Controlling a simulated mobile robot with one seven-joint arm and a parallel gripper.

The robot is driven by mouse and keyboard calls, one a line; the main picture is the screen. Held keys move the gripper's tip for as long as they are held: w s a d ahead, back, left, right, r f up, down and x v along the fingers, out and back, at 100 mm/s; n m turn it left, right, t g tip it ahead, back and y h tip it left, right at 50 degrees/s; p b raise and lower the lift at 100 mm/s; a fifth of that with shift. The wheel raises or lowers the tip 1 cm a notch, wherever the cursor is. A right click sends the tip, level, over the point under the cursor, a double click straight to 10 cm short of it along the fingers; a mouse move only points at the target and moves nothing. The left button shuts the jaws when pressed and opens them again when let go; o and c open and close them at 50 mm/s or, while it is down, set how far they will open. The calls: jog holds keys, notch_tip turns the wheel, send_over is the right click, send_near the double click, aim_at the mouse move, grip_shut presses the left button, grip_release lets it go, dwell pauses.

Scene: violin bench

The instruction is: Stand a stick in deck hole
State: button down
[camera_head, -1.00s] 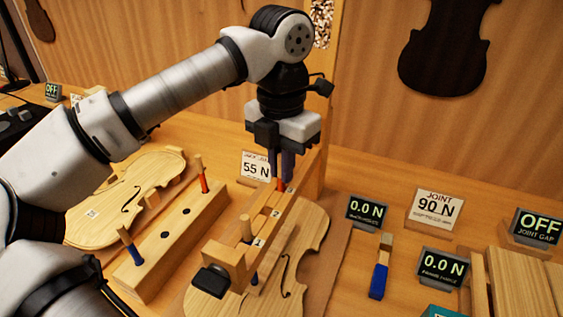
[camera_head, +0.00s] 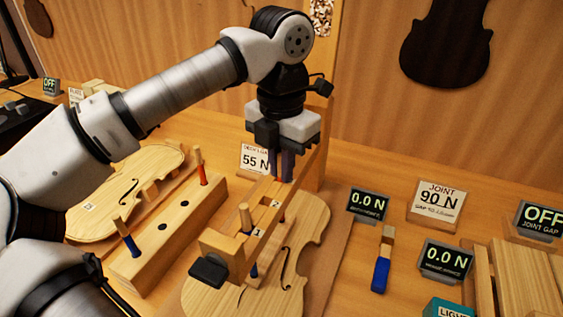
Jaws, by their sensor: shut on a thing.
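A wooden deck bar (camera_head: 228,243) with holes marked 1 and 2 spans above a violin plate (camera_head: 310,232). A blue-ended stick (camera_head: 246,216) stands in hole 1, its wooden top above the bar and its blue end (camera_head: 253,270) below. My gripper (camera_head: 281,178) points down just above hole 2, shut on a red-ended stick. The fingers hide the held stick's top. Its red end (camera_head: 281,218) shows beside the bar's lower edge near hole 2. Whether its tip touches the plate cannot be told.
A wooden rack (camera_head: 150,262) at left holds a blue-ended stick (camera_head: 126,236) and a red-ended stick (camera_head: 200,168), with two empty holes between. Another blue-ended stick (camera_head: 380,275) is at right. Displays (camera_head: 367,205) and a 55 N card (camera_head: 252,160) stand around the bar.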

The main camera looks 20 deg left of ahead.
jog(key=shift+r, duration=0.1)
jog(key=shift+r+p, duration=4.2)
jog(key=shift+r, duration=1.65)
jog(key=shift+f+b, duration=0.2)
jog(key=shift+b, duration=0.1)
